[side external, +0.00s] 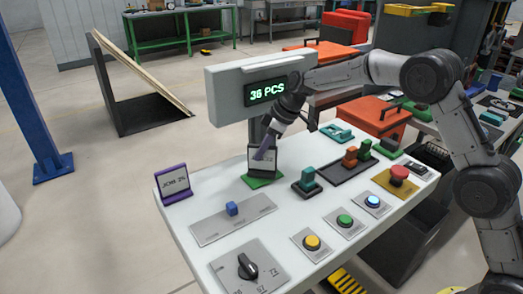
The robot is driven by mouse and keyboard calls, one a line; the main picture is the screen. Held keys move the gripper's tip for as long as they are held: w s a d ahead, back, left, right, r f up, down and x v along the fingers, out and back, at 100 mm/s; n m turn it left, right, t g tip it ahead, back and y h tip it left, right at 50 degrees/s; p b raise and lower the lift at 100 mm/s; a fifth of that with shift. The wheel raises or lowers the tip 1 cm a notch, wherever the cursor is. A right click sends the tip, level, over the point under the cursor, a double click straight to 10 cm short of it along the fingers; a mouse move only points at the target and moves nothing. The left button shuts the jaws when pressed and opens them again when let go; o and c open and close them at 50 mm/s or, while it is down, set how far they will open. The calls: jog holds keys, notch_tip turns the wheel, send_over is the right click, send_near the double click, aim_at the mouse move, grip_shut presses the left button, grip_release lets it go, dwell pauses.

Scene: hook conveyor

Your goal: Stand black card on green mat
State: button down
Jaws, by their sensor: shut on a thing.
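My gripper (264,153) points down and is shut on the black card (256,168), which has a dark edge and a pale face with print too small to read. The card is upright, partly hidden by the fingers. The green mat (263,182) lies on the white table directly beneath the card. The card's lower edge is at or just above the mat; I cannot tell whether they touch.
A purple-framed card (174,183) stands at the left table edge. The display (262,90) reading "36 PCS" rises behind my gripper. A blue slider (232,208), a dark-based teal block (307,181) and several buttons surround the mat. The white surface near the purple card is clear.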

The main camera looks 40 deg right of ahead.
jog(key=c, duration=1.3)
grip_release()
jog(key=shift+f, duration=0.15)
jog(key=shift+c, duration=0.2)
jog(key=o, duration=0.4)
jog(key=shift+o, duration=0.2)
